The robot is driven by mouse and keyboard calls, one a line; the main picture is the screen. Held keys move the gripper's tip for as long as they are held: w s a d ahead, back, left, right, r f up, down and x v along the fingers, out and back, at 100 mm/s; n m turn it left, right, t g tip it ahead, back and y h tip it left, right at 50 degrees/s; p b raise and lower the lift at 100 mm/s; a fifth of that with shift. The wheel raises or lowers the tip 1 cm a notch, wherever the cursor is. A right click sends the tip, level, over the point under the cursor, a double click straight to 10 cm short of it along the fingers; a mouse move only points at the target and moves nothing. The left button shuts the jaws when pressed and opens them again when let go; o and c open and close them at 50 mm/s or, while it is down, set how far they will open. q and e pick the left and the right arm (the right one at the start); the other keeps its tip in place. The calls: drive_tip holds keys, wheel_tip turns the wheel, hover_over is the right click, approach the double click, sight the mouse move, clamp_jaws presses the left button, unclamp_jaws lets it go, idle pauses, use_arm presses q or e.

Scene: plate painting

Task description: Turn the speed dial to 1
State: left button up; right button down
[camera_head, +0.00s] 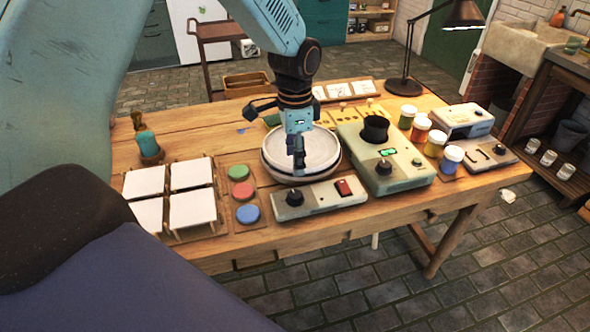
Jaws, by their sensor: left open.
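A low control box (320,198) at the table's front edge has a black dial (294,197) on its left and a red switch (344,187) on its right. Which number the dial points at is too small to read. A round white plate (325,150) lies on the turntable right behind this box. My left gripper (298,152) is open and points down over the plate, behind and above the dial, apart from it. It hides part of the plate. My right gripper is not in view.
A taller green-grey machine (410,178) with its own black knob (384,167) stands right of the plate. Paint jars (436,143) stand beyond it. Red, green and blue pads (247,214) and white tiles (192,208) lie to the left. A black lamp (404,86) stands behind.

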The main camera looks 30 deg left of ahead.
use_arm(q)
drive_tip(key=shift+r, duration=0.55)
drive_tip(key=m+b, duration=0.1)
drive_tip(key=m, duration=0.1)
hover_over(295, 194)
wheel_tip(295, 194, down, 5)
drive_tip(key=shift+r, duration=0.2)
drive_tip(key=shift+m, duration=0.3)
wheel_tip(295, 194, down, 8)
drive_tip(key=shift+w+r+b, duration=0.1)
drive_tip(key=shift+r+b, duration=0.1)
drive_tip(key=shift+b, duration=0.55)
drive_tip(key=shift+r, duration=0.1)
